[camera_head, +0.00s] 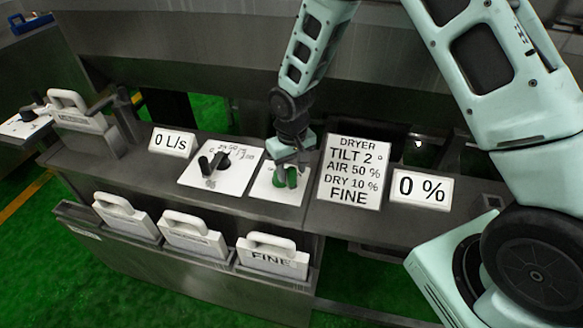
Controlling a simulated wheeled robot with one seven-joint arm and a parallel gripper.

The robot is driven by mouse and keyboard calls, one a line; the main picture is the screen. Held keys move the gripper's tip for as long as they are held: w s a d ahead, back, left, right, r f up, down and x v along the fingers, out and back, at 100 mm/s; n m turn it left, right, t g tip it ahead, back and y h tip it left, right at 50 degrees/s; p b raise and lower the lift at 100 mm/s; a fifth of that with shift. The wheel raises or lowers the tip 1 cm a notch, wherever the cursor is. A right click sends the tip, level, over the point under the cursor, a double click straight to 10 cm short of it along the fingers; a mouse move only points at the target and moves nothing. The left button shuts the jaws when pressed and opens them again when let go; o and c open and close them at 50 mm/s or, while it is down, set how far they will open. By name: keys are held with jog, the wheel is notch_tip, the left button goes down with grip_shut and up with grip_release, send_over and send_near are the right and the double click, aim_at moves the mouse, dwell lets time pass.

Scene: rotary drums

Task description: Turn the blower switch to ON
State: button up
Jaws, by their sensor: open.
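A green switch knob (287,179) sits on a white plate (276,197) on the grey console. It appears to be the blower switch, but no label on it can be read. My gripper (290,168) points down over this knob with its jaws open. The fingertips are at or just above the knob, and I cannot tell whether they touch it. The gripper hides the upper part of the plate and part of the knob, so the switch's setting is unclear.
Left of it, a black dial knob (214,163) sits on another white plate. A "0 L/s" display (172,142), a DRYER sign (352,172) and a "0 %" display (421,189) stand nearby. White handled blocks, one marked FINE (272,257), line the front rack.

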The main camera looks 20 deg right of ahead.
jog(key=shift+f, duration=0.35)
grip_shut()
jog(key=shift+a, duration=0.15)
jog(key=w+a+m, duration=0.5)
jog(key=a+m, duration=0.1)
jog(key=m, duration=1.2)
jog(key=shift+a, duration=0.3)
jog(key=shift+w+r, duration=0.1)
